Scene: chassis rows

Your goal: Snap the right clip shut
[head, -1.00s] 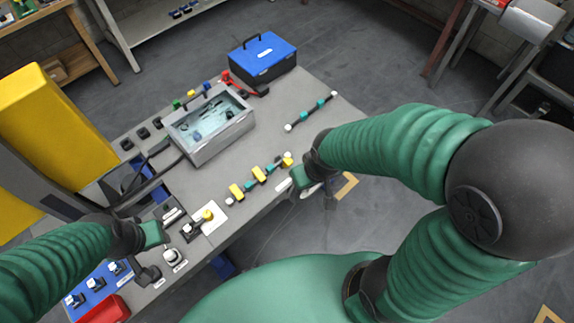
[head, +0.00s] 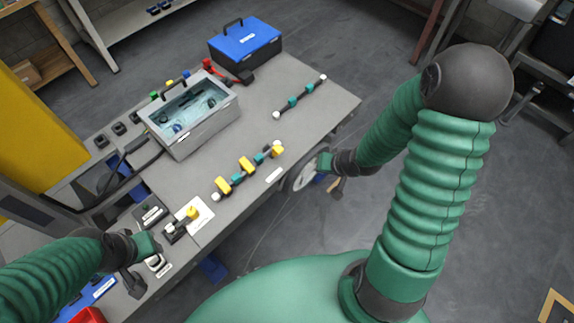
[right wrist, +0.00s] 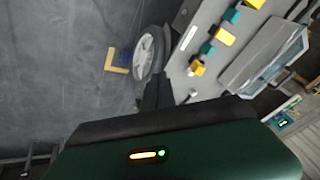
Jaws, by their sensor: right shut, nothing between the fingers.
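A dark rod with yellow clips and teal blocks lies along the table's front edge. Its right yellow clip (head: 277,150) is at the rod's right end; a middle yellow clip (head: 246,164) and a left one (head: 223,185) sit further along. The clips also show in the right wrist view, with the end one (right wrist: 197,69) nearest my fingers. Whether the right clip is open cannot be told. My right gripper (head: 319,160) is shut and empty, to the right of the right clip and apart from it. My left gripper (head: 158,246) is over the front left; its fingers are unclear.
A grey wheel (head: 303,174) stands beside the table edge, close to my right gripper. A grey open bin (head: 205,134), a blue-lidded case (head: 246,46) and a second rod with teal blocks (head: 293,102) are further back. The right table top is mostly clear.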

